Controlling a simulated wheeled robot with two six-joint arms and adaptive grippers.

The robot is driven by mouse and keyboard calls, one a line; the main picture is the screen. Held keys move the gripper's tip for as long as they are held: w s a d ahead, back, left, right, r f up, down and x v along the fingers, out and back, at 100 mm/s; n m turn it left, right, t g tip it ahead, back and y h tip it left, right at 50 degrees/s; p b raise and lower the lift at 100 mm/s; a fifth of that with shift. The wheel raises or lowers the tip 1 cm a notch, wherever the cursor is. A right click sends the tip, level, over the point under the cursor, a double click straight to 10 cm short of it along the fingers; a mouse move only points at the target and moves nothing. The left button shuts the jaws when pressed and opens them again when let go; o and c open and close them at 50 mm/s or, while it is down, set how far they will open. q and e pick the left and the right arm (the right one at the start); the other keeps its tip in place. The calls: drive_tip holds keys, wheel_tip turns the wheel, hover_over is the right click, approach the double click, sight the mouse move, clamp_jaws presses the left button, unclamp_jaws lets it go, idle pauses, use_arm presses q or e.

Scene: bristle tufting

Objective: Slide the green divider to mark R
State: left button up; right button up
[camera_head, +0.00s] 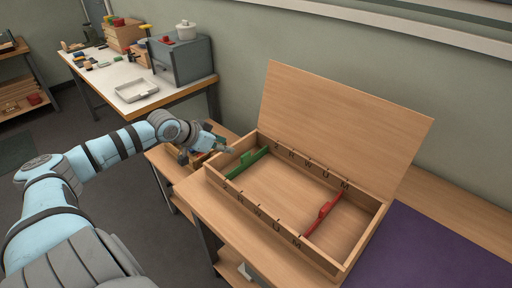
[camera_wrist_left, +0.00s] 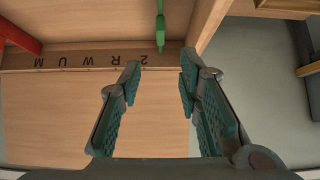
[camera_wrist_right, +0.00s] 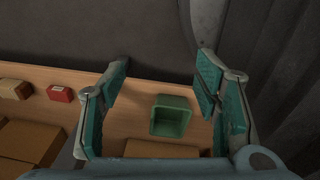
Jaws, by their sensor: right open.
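The green divider (camera_head: 246,162) stands across the open wooden box (camera_head: 290,191), near its left end. In the left wrist view, the green divider (camera_wrist_left: 160,33) meets the lettered rail (camera_wrist_left: 85,60) beside mark 2. Mark R (camera_wrist_left: 114,59) is the adjacent letter, on the side toward W, U and M. My left gripper (camera_head: 229,149) is at the box's left end, close to the divider. In its wrist view its fingers (camera_wrist_left: 159,84) are apart and empty, with the divider's end lying beyond the gap between the tips. My right gripper (camera_wrist_right: 159,75) is open and empty.
A red divider (camera_head: 323,212) stands toward the box's right end. The raised lid (camera_head: 345,125) stands along the far side. A purple mat (camera_head: 430,255) lies to the right. Below my right gripper are a green bin (camera_wrist_right: 171,116) and a red block (camera_wrist_right: 60,94). The box floor between the dividers is clear.

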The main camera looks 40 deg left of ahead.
use_arm(q)
drive_tip(key=b, duration=0.3)
approach(245, 154)
drive_tip(key=x, duration=0.3)
drive_tip(key=shift+s+f, duration=0.1)
drive_tip(key=shift+f, duration=0.05)
drive_tip(key=b+x, duration=0.1)
drive_tip(key=x, duration=0.6)
drive_tip(key=shift+w, duration=0.2)
use_arm(e)
drive_tip(key=f, duration=0.4)
drive_tip(key=shift+s, duration=0.35)
use_arm(q)
drive_tip(key=shift+c, duration=0.4)
clamp_jaws()
